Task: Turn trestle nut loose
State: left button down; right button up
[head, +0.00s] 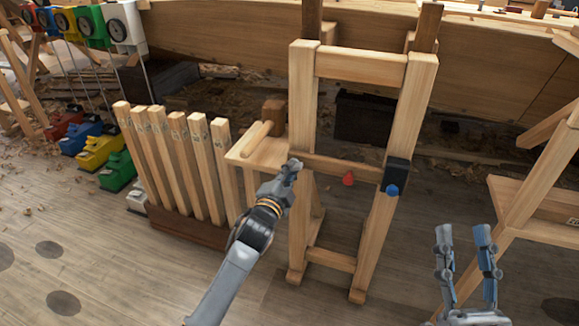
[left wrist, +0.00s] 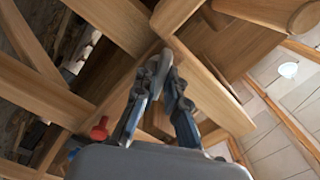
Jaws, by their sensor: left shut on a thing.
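The wooden trestle (head: 362,68) stands upright in the middle of the head view, with two posts and crossbars. My left gripper (head: 293,165) is at its left post, level with the middle crossbar (head: 330,167). The gripper also shows in the left wrist view (left wrist: 166,75), its fingertips closed together against the wood. They hold something small, mostly hidden, at the spot where the trestle nut appears to sit. A red knob (head: 348,179) hangs by the middle crossbar. A blue knob (head: 391,190) is on a black block on the right post. My right gripper (head: 464,232) is open and empty at lower right.
A rack of upright wooden slats (head: 175,165) stands left of the trestle, beside a small wooden shelf (head: 262,150). Coloured blocks (head: 97,152) are further left. Another wooden stand (head: 540,185) is at the right. The foreground floor is clear.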

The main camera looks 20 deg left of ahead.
notch_tip(320, 180, down, 10)
jog(key=w+d+g+h+p, duration=0.1)
jog(key=w+g+h+p, duration=0.15)
jog(key=g, duration=0.45)
pick_arm(q)
jog(key=shift+r+n+p, duration=0.15)
jog(key=shift+n+p, duration=1)
jog(key=shift+n, duration=1.95)
pick_arm(e)
jog(key=s+d+f+g+h, duration=0.2)
jog(key=s+f+g, duration=0.4)
jog(key=f, duration=0.5)
jog(key=shift+d+m+g, duration=0.3)
jog(key=shift+d+g, duration=0.2)
jog(key=shift+d, duration=0.05)
jog(key=shift+f, duration=0.1)
pick_arm(q)
jog(key=c, duration=1.4)
grip_release()
jog(key=shift+w, duration=0.1)
pick_arm(e)
jog(key=shift+w, duration=0.1)
pick_arm(q)
jog(key=s, duration=1.2)
jog(key=shift+a, duration=0.2)
